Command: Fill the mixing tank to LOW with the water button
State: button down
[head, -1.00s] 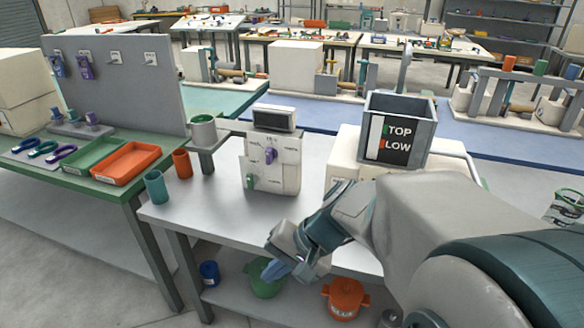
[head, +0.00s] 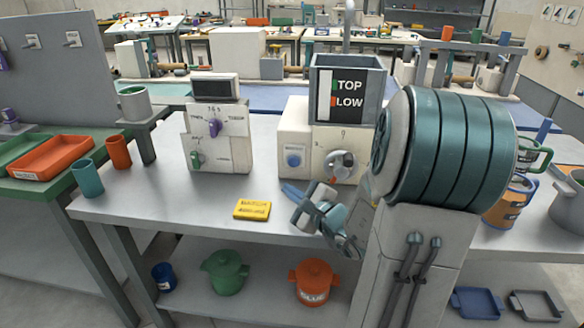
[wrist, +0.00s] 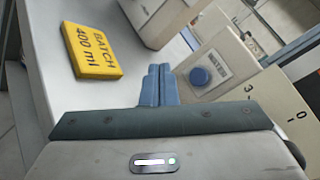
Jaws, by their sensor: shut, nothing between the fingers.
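The mixing tank (head: 374,86) is a grey open-topped box on a cream base, marked TOP and LOW on its front. A faucet stands behind it. The blue round water button (head: 293,158) is on the base's front, left of a grey knob (head: 339,164).
A yellow BATCH 400 ml block (head: 252,209) lies on the table, left of my gripper. A control box with purple and green knobs (head: 218,138) stands further left. Teal and orange cups are at the left edge. Mugs (head: 510,200) stand at the right.

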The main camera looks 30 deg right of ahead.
aim_at(289, 161)
jog(key=w+d, duration=0.1)
jog(key=w, duration=0.1)
jog(key=w+d, duration=0.2)
jog(key=w, duration=0.1)
jog(key=shift+w+d+p, duration=0.35)
jog(key=shift+w+d, duration=0.55)
jog(key=shift+w, duration=0.3)
dwell(1.5)
jog(key=shift+w+d+b, duration=0.2)
jog(key=shift+b, duration=0.2)
jog(key=shift+w+d+r+b, duration=0.2)
jog(key=shift+d+r+b, duration=0.15)
dwell(4.0)
